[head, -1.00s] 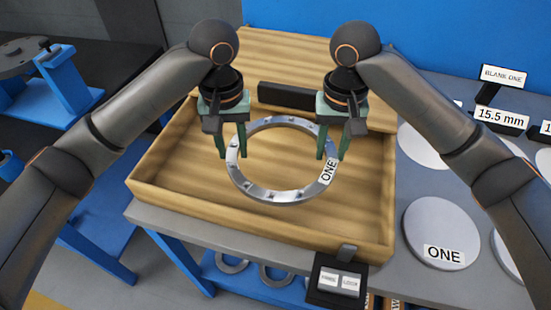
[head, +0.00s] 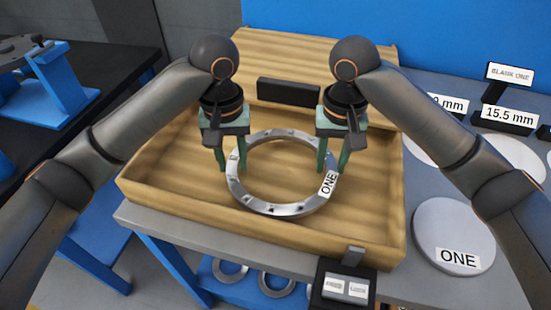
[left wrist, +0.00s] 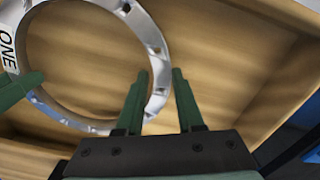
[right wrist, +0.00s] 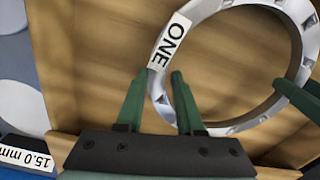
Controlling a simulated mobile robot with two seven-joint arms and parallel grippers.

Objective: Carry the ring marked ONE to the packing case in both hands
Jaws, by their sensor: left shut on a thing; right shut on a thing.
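The metal ring marked ONE (head: 275,208) is level, inside the outline of the open wooden packing case (head: 150,203). Its ONE label faces up on the right side, and shows in the right wrist view (right wrist: 170,40). My left gripper (head: 232,168) is shut on the ring's left side. My right gripper (head: 332,170) is shut on its right side beside the label. In the left wrist view the ring's band (left wrist: 158,85) passes between the fingers. I cannot tell whether the ring touches the case floor.
The case lid stands open at the back with a dark block (head: 289,93) on it. A grey disc marked ONE (head: 452,225) lies on the bench at right. A black box with two labels (head: 344,285) is at the front edge. Loose rings (head: 230,270) lie below.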

